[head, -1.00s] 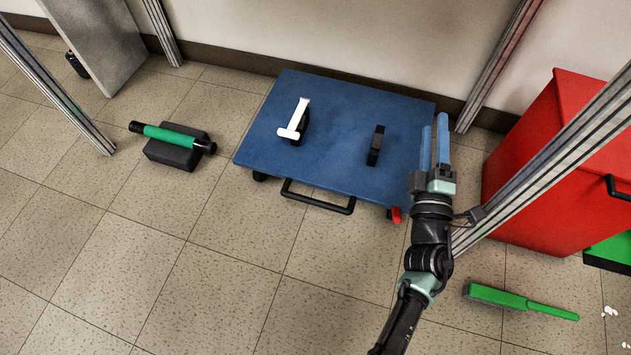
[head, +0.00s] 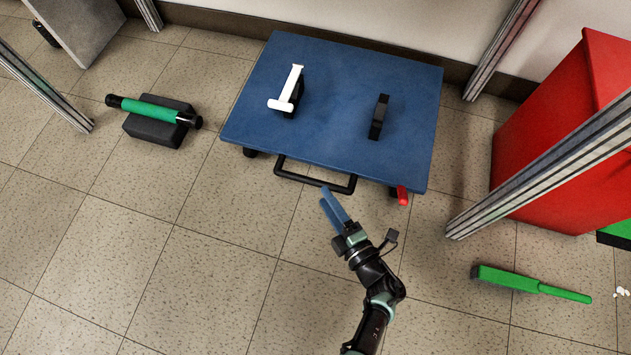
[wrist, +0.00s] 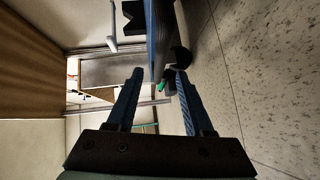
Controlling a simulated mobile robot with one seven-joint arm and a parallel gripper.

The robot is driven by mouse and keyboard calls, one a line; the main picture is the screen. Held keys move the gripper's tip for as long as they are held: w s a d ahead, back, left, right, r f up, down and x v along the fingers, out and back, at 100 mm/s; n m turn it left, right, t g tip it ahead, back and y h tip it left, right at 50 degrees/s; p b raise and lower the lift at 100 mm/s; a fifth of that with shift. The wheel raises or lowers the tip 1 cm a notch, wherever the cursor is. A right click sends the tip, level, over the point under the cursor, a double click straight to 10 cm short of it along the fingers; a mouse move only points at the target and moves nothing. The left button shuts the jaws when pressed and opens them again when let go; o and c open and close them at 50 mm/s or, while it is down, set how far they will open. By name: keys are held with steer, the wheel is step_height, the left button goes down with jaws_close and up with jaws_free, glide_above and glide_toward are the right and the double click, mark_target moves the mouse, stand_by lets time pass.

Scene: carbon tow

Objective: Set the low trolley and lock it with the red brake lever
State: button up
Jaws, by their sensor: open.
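The low blue trolley (head: 335,110) stands on the tiled floor near the wall, with a black handle (head: 315,175) along its near edge. The red brake lever (head: 402,195) sticks out at its near right corner. A white piece (head: 290,88) rests at the black block on the left of the deck; a second black block (head: 379,116) on the right is bare. My gripper (head: 332,206) is open and empty, just in front of the handle, left of the lever. In the wrist view its fingers (wrist: 155,95) stand apart, with the trolley edge (wrist: 158,40) beyond them.
A black block with a green-and-black roller (head: 153,110) lies left of the trolley. A red cabinet (head: 560,140) and a metal post (head: 540,165) stand at the right. A green brush (head: 530,284) lies on the floor at the lower right. The floor at the front left is clear.

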mark_target(316, 182)
steer(key=b+x, duration=0.2)
steer(key=x, duration=0.4)
steer(key=shift+w, duration=0.15)
steer(key=shift+c, duration=0.4)
jaws_close()
stand_by(0.9)
